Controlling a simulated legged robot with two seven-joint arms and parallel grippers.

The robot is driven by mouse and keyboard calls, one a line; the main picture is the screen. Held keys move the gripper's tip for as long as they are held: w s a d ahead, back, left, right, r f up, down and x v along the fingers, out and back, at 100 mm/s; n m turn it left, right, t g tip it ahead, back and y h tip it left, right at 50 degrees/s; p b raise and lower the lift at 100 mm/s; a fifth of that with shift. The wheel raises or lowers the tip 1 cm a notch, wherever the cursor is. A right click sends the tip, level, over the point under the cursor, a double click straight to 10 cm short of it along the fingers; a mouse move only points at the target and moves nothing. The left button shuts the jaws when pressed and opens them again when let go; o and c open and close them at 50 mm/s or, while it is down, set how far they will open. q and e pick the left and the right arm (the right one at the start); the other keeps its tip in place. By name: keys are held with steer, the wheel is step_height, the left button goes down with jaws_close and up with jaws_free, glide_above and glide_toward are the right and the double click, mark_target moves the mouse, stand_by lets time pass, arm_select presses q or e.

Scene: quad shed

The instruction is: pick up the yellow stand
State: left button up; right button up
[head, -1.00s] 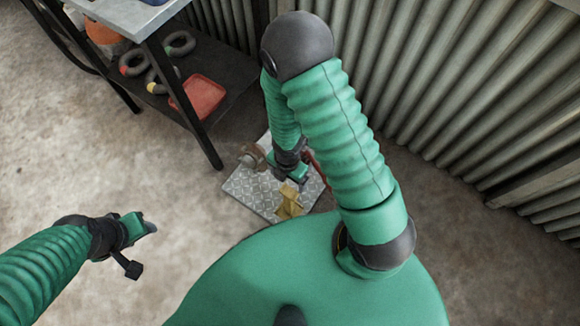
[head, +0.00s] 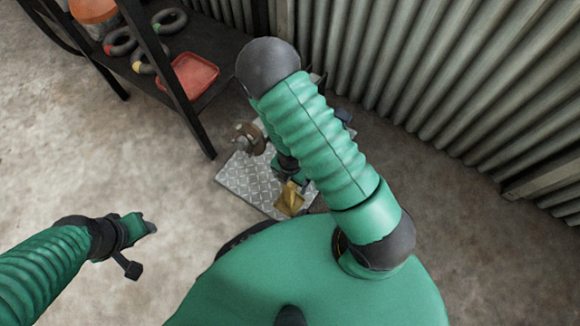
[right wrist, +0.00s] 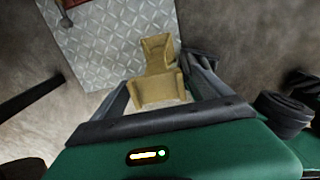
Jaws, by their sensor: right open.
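The yellow stand (head: 290,199) is on the diamond-patterned metal plate (head: 238,180) on the floor, near its front edge in the head view. In the right wrist view the stand (right wrist: 157,58) shows in front of the palm, its near part between the two fingers. My right gripper (head: 287,177) is open, right by the stand; I cannot tell whether a finger touches it. In the head view my right arm hides part of the plate. My left gripper (head: 148,228) hangs over bare floor at the left, with nothing seen in it; its jaw gap is unclear.
A brown round part (head: 250,138) sits at the plate's back. A dark shelf unit at the back left holds a red tray (head: 190,75) and several dark rings (head: 170,20). A corrugated metal wall (head: 430,80) closes the back right. The floor at left is clear.

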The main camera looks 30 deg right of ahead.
jaws_close()
stand_by(0.6)
